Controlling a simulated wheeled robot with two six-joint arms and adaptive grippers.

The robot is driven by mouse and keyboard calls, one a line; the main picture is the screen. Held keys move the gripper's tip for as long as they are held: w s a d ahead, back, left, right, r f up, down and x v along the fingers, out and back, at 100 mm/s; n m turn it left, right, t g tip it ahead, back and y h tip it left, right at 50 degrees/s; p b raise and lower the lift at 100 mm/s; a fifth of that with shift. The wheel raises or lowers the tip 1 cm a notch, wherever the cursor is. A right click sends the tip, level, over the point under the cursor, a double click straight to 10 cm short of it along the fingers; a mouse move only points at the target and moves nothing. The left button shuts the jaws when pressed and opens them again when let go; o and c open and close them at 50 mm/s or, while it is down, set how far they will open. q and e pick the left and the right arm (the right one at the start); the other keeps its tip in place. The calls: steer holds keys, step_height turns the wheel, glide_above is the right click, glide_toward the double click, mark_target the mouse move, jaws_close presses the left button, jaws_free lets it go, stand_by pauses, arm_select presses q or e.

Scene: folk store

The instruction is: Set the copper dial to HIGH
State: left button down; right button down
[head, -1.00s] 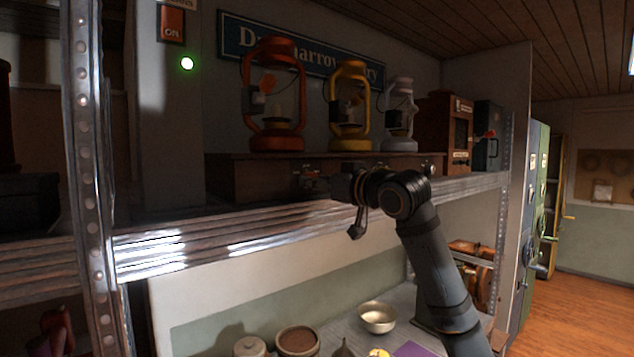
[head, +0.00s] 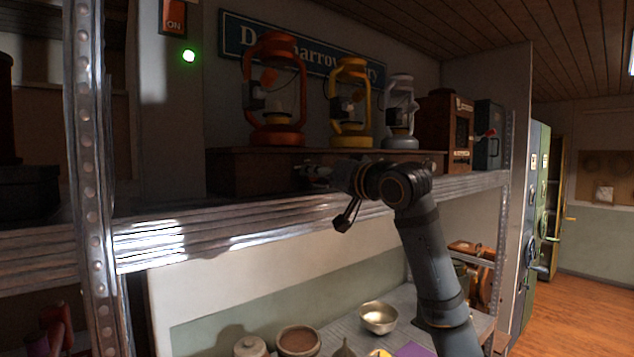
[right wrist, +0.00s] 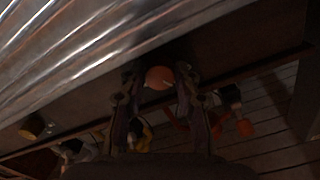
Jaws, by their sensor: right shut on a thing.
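The copper dial (right wrist: 159,77) is a round, orange-brown disc on the front of a long dark wooden box. In the right wrist view it sits between the two fingertips of my right gripper (right wrist: 157,88), which is shut on it. In the head view my right gripper (head: 316,173) reaches the front of the wooden box (head: 240,172), and the dial is hidden or too dark to make out. No HIGH marking or pointer is readable, so I cannot tell the dial's setting. My left gripper is not in view.
A red lantern (head: 275,95), a yellow lantern (head: 350,105) and a grey lantern (head: 399,115) stand behind the gripper. A brass knob (right wrist: 32,127) is farther along. A metal bowl (head: 378,317) stands below.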

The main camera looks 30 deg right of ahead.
steer(key=m+b, duration=0.2)
steer(key=m, duration=0.2)
steer(key=shift+m, duration=0.4)
steer(key=m+b, duration=0.2)
steer(key=m, duration=0.2)
steer(key=m+b, duration=0.4)
steer(key=m, duration=0.1)
steer(key=shift+a+m, duration=0.1)
steer(key=shift+m, duration=0.3)
steer(key=shift+m+b, duration=1.15)
steer(key=shift+m, duration=0.75)
steer(key=c, duration=1)
jaws_free()
